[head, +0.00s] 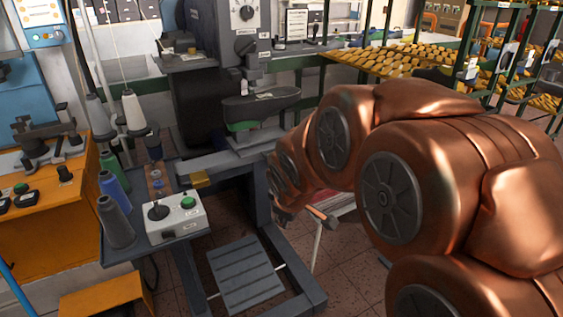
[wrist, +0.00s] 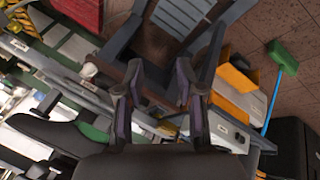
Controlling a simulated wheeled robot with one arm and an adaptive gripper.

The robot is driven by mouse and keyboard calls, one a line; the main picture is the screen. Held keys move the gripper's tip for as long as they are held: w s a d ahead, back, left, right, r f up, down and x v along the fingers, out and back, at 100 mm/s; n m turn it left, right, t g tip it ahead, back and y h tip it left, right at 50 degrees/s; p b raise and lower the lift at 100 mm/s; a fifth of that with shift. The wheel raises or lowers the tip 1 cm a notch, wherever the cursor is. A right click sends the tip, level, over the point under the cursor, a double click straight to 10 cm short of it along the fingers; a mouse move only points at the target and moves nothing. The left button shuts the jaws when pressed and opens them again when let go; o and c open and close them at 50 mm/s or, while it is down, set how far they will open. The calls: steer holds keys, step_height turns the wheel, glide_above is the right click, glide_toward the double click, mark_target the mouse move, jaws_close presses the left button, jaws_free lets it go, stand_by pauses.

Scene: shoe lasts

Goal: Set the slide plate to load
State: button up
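A press-like grey machine (head: 225,60) stands at the back centre in the head view. A flat grey plate (head: 215,163) runs out from its base, with a brass-coloured block (head: 200,179) at its near left end. I take this plate for the slide plate, but cannot read a load mark. Above it is a dark rounded part with a green lower edge (head: 262,108). In the wrist view my gripper (wrist: 159,82) is open, its two dark fingers apart with nothing seen held. The machine's grey bars lie beyond the fingers. In the head view my arm hides the gripper's fingers.
A control box (head: 175,218) with a black lever and green button stands left of the plate, near thread cones (head: 117,220). A ribbed foot pedal (head: 245,273) is below. An orange cabinet (head: 45,225) is left; racks of lasts (head: 395,62) are behind my arm.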

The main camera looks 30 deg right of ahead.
steer(key=w+d+f+n+t+b, duration=0.25)
steer(key=w+d+n+t, duration=0.25)
steer(key=w+d, duration=0.55)
steer(key=n+t+y+b, duration=0.1)
steer(key=n+t+b, duration=0.3)
steer(key=n+t, duration=0.25)
glide_toward(272, 145)
steer(key=shift+g, duration=0.45)
steer(key=shift+d+f+p+x, duration=0.15)
steer(key=shift+f+p+x, duration=0.1)
steer(key=shift+x, duration=0.85)
steer(key=shift+d+f+p+x, duration=0.1)
steer(key=shift+f+p+x, duration=0.1)
steer(key=shift+x, duration=0.9)
steer(key=shift+s, duration=0.1)
jaws_close()
steer(key=shift+f, duration=0.1)
